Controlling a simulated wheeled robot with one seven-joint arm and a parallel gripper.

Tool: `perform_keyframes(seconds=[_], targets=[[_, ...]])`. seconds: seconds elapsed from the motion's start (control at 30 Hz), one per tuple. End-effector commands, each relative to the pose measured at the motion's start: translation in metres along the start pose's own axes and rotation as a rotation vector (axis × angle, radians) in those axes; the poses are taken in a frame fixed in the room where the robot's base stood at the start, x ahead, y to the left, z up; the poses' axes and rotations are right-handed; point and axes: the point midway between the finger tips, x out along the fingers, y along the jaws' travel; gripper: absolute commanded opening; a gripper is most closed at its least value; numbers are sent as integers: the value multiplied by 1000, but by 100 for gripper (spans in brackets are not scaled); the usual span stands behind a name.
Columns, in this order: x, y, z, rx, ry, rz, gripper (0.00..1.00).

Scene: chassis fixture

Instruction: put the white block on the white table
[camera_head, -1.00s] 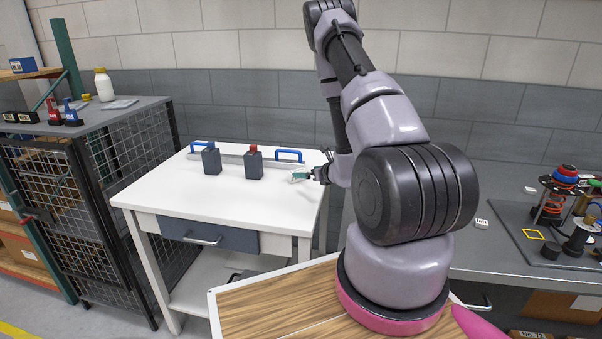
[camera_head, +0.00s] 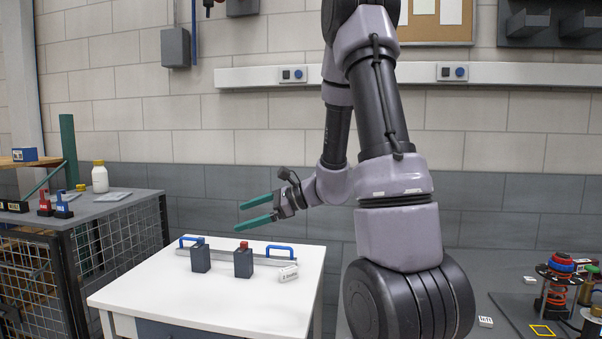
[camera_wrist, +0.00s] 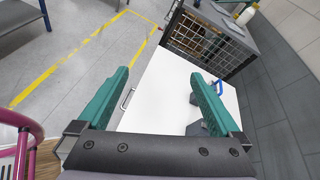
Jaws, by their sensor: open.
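The white block (camera_head: 289,273) lies on the white table (camera_head: 180,301), near its back right edge, just right of a dark grey box. Dark marking shows on its side. My gripper (camera_head: 239,217), with green fingers, is open and empty in the air above the table, clear of the block. In the wrist view my gripper (camera_wrist: 160,75) also shows open, with nothing between its fingers. The white table (camera_wrist: 167,95) lies below it there, and the white block is not visible in that view.
Two dark grey boxes (camera_head: 201,257) (camera_head: 243,262) stand on the table, the right one with a red top. Behind them is a grey bar with blue handles (camera_head: 280,250). A mesh cabinet (camera_head: 117,238) stands left. The table's front is clear.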

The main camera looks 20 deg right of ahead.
Motion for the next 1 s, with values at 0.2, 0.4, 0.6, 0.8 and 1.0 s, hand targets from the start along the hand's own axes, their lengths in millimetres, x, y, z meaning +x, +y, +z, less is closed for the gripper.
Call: perform_keyframes(seconds=[0.2, 0.4, 0.6, 0.8, 1.0], targets=[[-38, 66, 71, -443, 115, 260, 100], [-90, 106, 93, -875, 321, 417, 100], [-146, 115, 107, -1273, 579, 478, 100], [-181, 111, 119, -1495, 757, 482, 100], [-188, 110, 121, -1538, 797, 484, 100]])
